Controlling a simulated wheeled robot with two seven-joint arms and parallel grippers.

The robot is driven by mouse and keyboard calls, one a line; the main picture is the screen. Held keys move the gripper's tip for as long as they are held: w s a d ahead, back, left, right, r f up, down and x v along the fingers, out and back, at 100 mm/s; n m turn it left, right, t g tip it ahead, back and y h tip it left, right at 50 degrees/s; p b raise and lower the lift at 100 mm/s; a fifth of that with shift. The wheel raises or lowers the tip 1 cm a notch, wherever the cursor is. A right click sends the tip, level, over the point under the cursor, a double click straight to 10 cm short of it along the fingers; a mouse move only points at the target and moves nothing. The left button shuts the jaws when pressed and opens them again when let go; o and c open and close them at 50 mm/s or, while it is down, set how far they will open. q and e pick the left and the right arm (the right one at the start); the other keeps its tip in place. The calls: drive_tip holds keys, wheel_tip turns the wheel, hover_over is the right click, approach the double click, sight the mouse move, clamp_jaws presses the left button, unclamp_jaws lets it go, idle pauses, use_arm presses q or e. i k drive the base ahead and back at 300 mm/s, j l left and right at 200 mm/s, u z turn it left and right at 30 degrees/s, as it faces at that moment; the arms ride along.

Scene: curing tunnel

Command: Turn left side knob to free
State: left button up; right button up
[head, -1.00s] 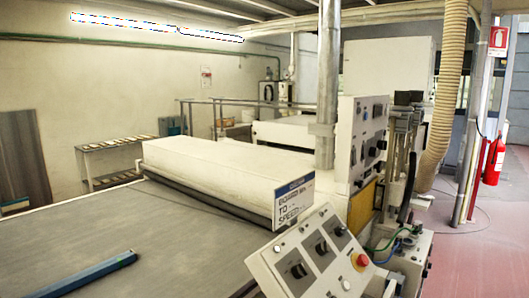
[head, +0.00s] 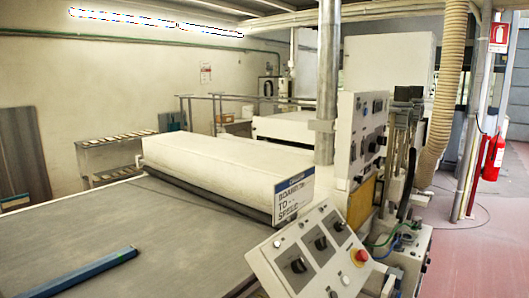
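A tilted white control panel (head: 297,238) stands at the lower middle of the head view. It carries a row of dark rotary knobs: a lower-left knob (head: 298,265), a middle knob (head: 321,243) and an upper-right knob (head: 338,225). A red button (head: 361,256) is at the panel's right side. I cannot tell which position the lower-left knob points to, and the panel's small labels are not readable. Neither of my grippers is in view.
A flat grey conveyor bed (head: 120,222) with a blue bar (head: 85,274) on it fills the lower left. A white cover (head: 215,165) and a sign (head: 293,196) stand behind the panel. A taller control box (head: 347,135), with a metal pipe (head: 327,80) beside it, rises behind.

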sight(359, 180)
drive_tip(key=i+l+z, duration=0.1)
drive_tip(key=l, duration=0.35)
drive_tip(key=i+l+z, duration=0.1)
drive_tip(key=l, duration=0.35)
drive_tip(key=i+l+z, duration=0.1)
drive_tip(key=l, duration=0.35)
drive_tip(key=i+l+z, duration=0.1)
drive_tip(key=l, duration=0.3)
drive_tip(key=i+l, duration=0.2)
drive_tip(key=l, duration=0.2)
drive_tip(key=i+l+z, duration=0.15)
drive_tip(key=l, duration=0.3)
drive_tip(key=i+l+z, duration=0.1)
drive_tip(key=l, duration=0.3)
